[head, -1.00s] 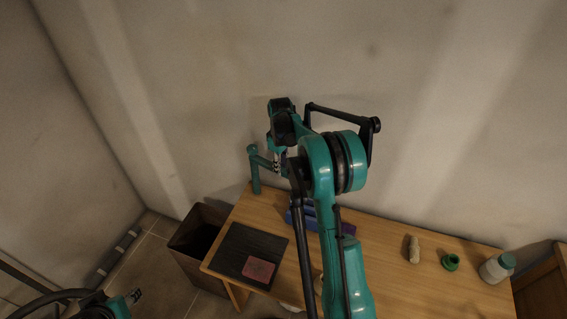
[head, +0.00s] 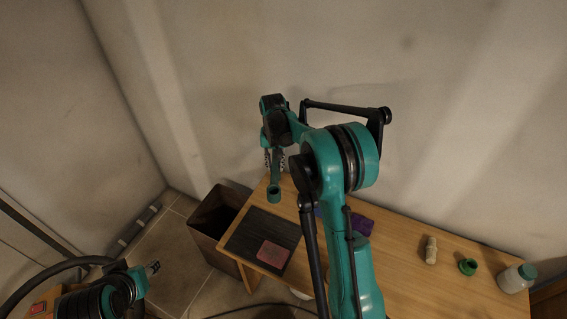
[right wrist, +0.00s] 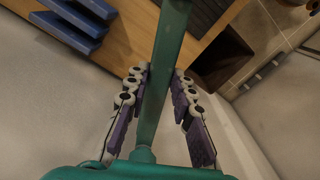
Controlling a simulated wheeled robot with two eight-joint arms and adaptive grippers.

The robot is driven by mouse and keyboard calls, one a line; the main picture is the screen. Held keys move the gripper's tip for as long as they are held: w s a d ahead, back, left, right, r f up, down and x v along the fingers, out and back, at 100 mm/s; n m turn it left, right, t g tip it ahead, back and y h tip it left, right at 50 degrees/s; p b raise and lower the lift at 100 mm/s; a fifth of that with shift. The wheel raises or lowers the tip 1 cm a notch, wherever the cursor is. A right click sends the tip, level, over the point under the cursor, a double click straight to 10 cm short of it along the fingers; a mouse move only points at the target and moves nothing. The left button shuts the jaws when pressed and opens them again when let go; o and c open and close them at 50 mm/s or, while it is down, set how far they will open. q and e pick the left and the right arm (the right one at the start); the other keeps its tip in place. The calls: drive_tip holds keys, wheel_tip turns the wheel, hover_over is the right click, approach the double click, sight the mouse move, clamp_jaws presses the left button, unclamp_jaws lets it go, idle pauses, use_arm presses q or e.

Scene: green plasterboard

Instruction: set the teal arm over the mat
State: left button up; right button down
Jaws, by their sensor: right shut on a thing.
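The teal arm (head: 275,181) is a teal bar with a rounded end, at the back left of the wooden table, behind the dark mat (head: 246,239). In the right wrist view the teal arm (right wrist: 166,60) runs lengthwise between the fingers. My right gripper (head: 274,158) is shut on it; the purple finger pads lie on both sides of the bar in the right wrist view (right wrist: 160,98). My own forearm hides part of the table. My left gripper (head: 154,268) is at the lower left, away from the table; its jaw opening is too small to judge.
A pink block (head: 273,254) lies on the mat. A brown bin (head: 208,222) stands left of the table. A purple-blue item (head: 358,225) is partly behind my arm. A beige piece (head: 431,250), a green ring (head: 467,267) and a bottle (head: 515,279) stand at the right.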

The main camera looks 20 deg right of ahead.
drive_tip(key=shift+w+a+m, duration=0.3)
drive_tip(key=shift+a+m, duration=0.2)
drive_tip(key=shift+w+a+m, duration=0.3)
drive_tip(key=shift+a+m, duration=0.2)
drive_tip(key=c, duration=1.3)
unclamp_jaws()
drive_tip(key=shift+a, duration=0.1)
drive_tip(key=shift+r, duration=0.1)
wheel_tip(320, 180, up, 12)
drive_tip(key=shift+f, duration=0.1)
